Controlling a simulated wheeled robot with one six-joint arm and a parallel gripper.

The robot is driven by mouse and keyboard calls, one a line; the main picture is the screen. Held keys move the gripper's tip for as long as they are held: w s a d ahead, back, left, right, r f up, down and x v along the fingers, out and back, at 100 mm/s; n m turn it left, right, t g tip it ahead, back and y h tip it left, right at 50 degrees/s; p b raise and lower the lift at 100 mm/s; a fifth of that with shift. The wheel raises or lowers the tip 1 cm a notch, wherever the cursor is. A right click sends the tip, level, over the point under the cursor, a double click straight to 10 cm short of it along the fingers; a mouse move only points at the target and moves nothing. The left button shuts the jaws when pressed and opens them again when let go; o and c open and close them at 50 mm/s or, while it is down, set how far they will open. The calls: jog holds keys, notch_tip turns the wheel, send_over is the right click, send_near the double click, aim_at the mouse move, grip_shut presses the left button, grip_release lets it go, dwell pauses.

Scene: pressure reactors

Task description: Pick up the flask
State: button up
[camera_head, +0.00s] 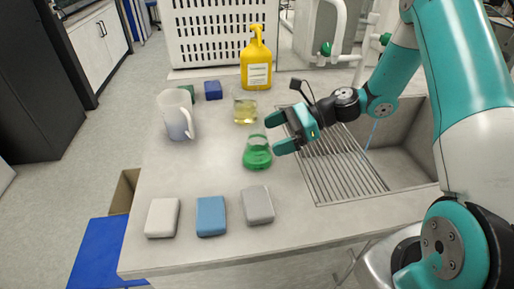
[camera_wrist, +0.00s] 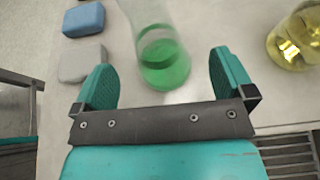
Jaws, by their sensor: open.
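The flask (camera_head: 257,155) is a clear glass vessel with green liquid in it, standing upright on the white bench. In the wrist view the flask (camera_wrist: 163,60) shows just beyond the fingertips, roughly midway between them, with its neck cut off by the top edge. My gripper (camera_head: 271,133) is open and empty, close to the right of the flask in the head view. In the wrist view both fingers of my gripper (camera_wrist: 160,78) are spread apart, one to each side of the flask.
A beaker of yellow liquid (camera_head: 245,109) stands just behind the flask. A white jug (camera_head: 177,115), a yellow bottle (camera_head: 256,62) and a white basket (camera_head: 210,35) are farther back. White (camera_head: 162,217), blue (camera_head: 211,215) and grey (camera_head: 258,204) blocks lie in front. A sink (camera_head: 400,150) is at right.

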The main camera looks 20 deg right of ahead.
aim_at(257, 142)
jog(key=x, duration=0.5)
jog(key=shift+s+a+p, duration=0.1)
jog(key=shift+a+p, duration=0.1)
jog(key=shift+p, duration=0.15)
jog(key=c, duration=1)
